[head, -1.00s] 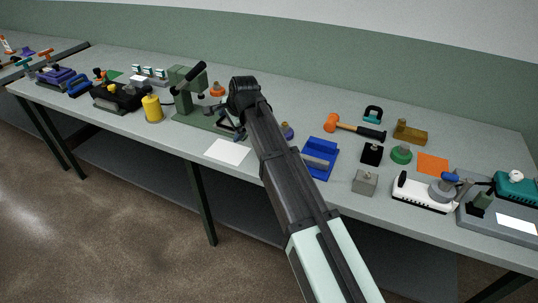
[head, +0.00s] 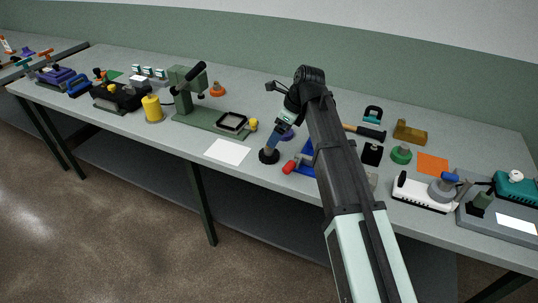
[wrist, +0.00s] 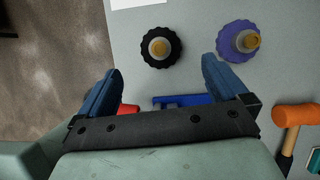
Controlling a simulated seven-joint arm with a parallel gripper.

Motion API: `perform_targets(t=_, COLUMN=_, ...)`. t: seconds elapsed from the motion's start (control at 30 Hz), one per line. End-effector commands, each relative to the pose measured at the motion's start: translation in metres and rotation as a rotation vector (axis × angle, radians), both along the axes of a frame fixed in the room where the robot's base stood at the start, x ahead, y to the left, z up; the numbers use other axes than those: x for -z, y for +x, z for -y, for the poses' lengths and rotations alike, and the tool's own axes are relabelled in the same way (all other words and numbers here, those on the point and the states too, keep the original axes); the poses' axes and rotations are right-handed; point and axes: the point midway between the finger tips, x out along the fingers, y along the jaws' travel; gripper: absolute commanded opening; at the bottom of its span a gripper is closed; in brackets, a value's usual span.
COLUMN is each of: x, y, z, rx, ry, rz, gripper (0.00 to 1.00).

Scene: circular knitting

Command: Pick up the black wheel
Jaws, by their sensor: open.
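The black wheel (wrist: 162,57) is a knobbed disc with a brass-coloured centre, flat on the grey table in the wrist view. In the head view the black wheel (head: 269,156) is near the table's front edge, below my gripper (head: 282,128). In the wrist view my gripper (wrist: 160,68) is open and empty. Its two blue fingers are on either side of the black wheel in the picture, with the wheel around the level of the tips. A purple wheel (wrist: 229,43) lies beyond the right finger.
A red-handled part (head: 289,167) and a blue block (head: 303,158) lie right of the black wheel, partly behind my arm. A white sheet (head: 227,151) lies to the left. A green press (head: 200,119) stands further left. A hammer (wrist: 290,122) is at the right.

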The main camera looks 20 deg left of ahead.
Motion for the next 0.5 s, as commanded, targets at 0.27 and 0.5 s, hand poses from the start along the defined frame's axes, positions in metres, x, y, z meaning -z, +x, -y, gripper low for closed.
perform_targets(t=0.27, x=0.032, y=-0.002, z=-0.013, rx=-0.002, ry=-0.001, rz=0.0, gripper=1.0)
perform_targets(t=0.5, x=0.038, y=-0.001, z=-0.016, rx=-0.001, ry=0.0, rz=0.002, gripper=1.0)
